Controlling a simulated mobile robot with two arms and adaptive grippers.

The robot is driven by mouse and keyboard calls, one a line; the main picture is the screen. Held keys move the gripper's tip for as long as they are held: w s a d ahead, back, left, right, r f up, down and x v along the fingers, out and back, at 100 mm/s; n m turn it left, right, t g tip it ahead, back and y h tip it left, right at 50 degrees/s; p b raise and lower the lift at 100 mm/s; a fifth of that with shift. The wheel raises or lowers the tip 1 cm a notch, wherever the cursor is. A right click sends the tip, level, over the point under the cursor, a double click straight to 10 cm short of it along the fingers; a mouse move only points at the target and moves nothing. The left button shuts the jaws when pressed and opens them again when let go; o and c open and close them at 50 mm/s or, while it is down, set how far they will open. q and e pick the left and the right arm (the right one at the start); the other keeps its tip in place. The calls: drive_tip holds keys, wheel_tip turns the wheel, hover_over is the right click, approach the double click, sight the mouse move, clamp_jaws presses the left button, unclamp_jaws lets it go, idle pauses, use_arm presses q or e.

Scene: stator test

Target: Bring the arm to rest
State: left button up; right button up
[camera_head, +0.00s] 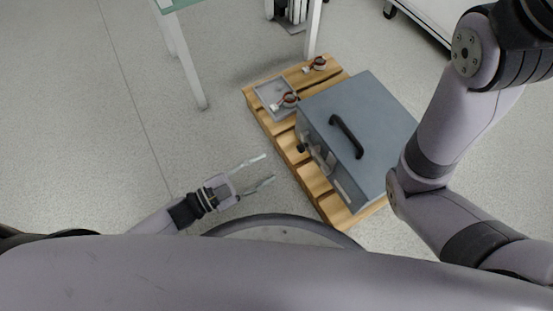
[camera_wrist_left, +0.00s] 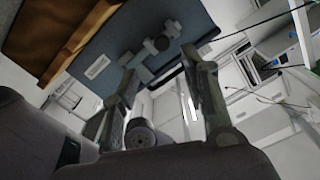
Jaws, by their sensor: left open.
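My left gripper (camera_head: 262,173) is low in the middle of the head view, left of the wooden pallet, with its two fingers apart and nothing between them. In the left wrist view its fingers (camera_wrist_left: 160,95) also stand apart, with a blue-grey surface beyond them. My right arm (camera_head: 440,150) runs down the right side of the head view. Its gripper does not show.
A wooden pallet (camera_head: 331,206) carries a grey box (camera_head: 385,120) with a black handle (camera_head: 346,136), a small grey tray (camera_head: 268,93) and two small ringed parts (camera_head: 289,100). A green-topped table (camera_head: 180,4) stands at the back. Floor left of the pallet is clear.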

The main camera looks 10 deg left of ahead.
use_arm(q)
drive_tip(key=shift+s+a, duration=0.3)
drive_tip(key=shift+a, duration=0.15)
